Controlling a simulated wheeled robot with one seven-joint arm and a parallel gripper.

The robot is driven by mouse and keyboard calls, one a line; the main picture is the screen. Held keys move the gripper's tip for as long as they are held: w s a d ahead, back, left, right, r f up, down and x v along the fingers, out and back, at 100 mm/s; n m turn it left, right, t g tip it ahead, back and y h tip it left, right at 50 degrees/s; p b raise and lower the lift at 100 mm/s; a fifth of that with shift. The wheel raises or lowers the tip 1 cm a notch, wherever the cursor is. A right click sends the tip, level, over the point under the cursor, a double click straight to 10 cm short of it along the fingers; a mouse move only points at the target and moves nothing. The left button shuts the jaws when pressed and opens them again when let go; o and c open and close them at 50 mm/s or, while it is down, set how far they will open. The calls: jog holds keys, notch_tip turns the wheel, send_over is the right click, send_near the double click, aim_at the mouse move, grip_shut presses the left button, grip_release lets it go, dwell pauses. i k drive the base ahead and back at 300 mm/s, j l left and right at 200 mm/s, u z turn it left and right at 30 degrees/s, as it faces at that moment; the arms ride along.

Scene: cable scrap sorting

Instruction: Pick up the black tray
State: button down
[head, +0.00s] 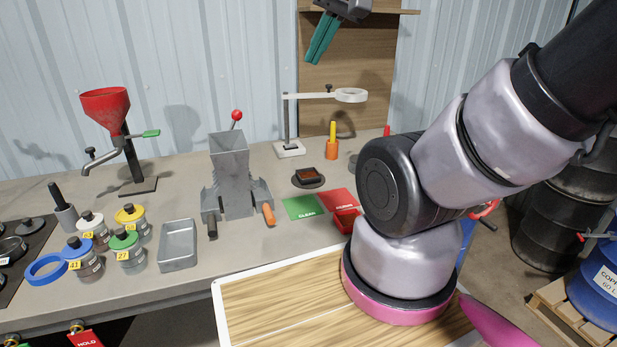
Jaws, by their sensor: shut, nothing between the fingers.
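A small square black tray (302,175) with something brown in it sits on a round dark base (316,184) on the grey bench, right of the grey hopper. It is the only thing here that looks like a small black tray. My gripper (313,60), with teal fingers, is at the top of the head view, well above the bench and apart from the tray. Its fingers are together and hold nothing. Nothing hides the tray.
A magnifier stand (289,149) and an orange cup (332,151) stand close behind the tray. The grey hopper (230,160) is left, green (300,206) and red cards (338,198) in front. An empty metal tray (178,262) and several jars are further left.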

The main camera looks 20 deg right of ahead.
aim_at(307, 176)
jog(key=j+z, duration=0.35)
jog(key=j, duration=1.55)
jog(key=k, duration=0.05)
